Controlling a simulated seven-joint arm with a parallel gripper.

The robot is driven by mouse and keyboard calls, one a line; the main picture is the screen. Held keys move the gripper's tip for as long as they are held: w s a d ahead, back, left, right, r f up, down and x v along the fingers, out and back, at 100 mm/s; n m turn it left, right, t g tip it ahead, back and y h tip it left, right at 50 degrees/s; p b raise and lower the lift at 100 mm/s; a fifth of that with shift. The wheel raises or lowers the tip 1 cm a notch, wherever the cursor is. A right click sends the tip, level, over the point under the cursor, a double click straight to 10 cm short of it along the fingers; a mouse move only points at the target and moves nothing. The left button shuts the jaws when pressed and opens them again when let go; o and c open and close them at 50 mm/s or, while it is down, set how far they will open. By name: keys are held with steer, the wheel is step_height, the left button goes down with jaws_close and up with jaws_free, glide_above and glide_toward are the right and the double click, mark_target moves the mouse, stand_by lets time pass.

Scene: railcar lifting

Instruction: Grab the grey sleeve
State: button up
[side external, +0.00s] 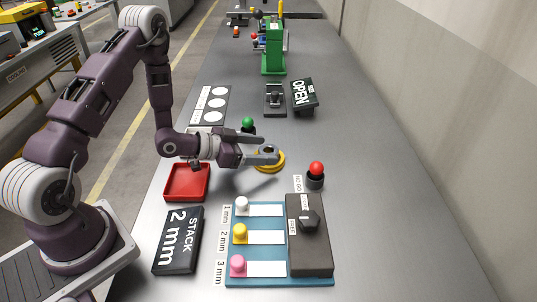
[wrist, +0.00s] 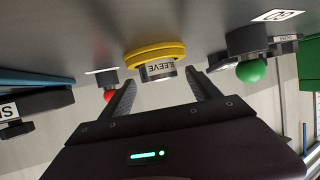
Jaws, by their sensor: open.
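The grey sleeve (wrist: 158,72), a short cylinder with a white SLEEVE label, shows in the wrist view, where the picture is upside down. It stands on stacked yellow rings (wrist: 155,52). In the side view the yellow rings (side external: 272,167) lie on the bench, and my fingers mostly hide the sleeve. My gripper (wrist: 162,80) is open and empty, with one finger toward each side of the sleeve. In the side view my gripper (side external: 268,152) reaches in low and nearly level from the left, its tips over the rings. Contact with the sleeve cannot be told.
A red-topped post (side external: 316,175) stands close right of the rings, and a green-knobbed post (side external: 248,125) behind. A red tray (side external: 168,193) lies left below my gripper. A blue board (side external: 236,280) with coloured pegs is in front. The bench's right side is clear.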

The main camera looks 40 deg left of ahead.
steer(key=shift+w+d+f, duration=0.15)
steer(key=shift+w, duration=0.25)
jaws_close()
